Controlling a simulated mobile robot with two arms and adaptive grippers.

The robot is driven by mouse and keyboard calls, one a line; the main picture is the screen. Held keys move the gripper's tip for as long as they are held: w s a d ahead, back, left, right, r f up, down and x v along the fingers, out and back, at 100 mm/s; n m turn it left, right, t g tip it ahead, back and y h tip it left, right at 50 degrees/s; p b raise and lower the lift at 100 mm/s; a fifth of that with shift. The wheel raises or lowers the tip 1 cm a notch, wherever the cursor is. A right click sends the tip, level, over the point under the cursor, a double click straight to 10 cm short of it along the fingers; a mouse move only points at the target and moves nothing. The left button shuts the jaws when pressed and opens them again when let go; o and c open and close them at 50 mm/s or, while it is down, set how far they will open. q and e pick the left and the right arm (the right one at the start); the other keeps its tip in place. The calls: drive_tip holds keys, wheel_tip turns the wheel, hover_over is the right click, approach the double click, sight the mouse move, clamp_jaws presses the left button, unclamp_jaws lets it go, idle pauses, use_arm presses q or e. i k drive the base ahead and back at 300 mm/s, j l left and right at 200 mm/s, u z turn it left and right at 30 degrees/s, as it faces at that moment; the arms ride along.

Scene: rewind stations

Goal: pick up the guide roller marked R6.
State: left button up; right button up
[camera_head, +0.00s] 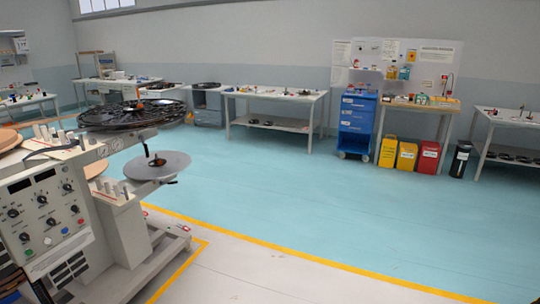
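Neither of my grippers shows in the head view. A grey rewind machine (45,215) stands close at the left. Several small pale upright cylinders (62,136), possibly guide rollers, stand on its upper deck, and more small pale cylinders (110,190) stand on a lower ledge. They are too small for me to read any marking, so I cannot tell whether one of them is R6. A large dark spoked reel (120,115) lies flat on the machine's upper arm. A grey disc (157,165) with a dark spindle is mounted below it.
Workbenches with small items, including a white table (275,96), line the far wall. A blue cart (357,125), yellow and red bins (428,158) and a black bin (460,160) stand at right. Open teal floor (290,190) lies between, bordered by a yellow line (310,257).

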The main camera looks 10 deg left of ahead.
sight(116, 187)
drive_tip(key=i+j+u, duration=0.2)
drive_tip(key=u, duration=0.2)
drive_tip(key=i+u, duration=1.1)
drive_tip(key=k+l, duration=0.05)
drive_tip(key=k, duration=0.05)
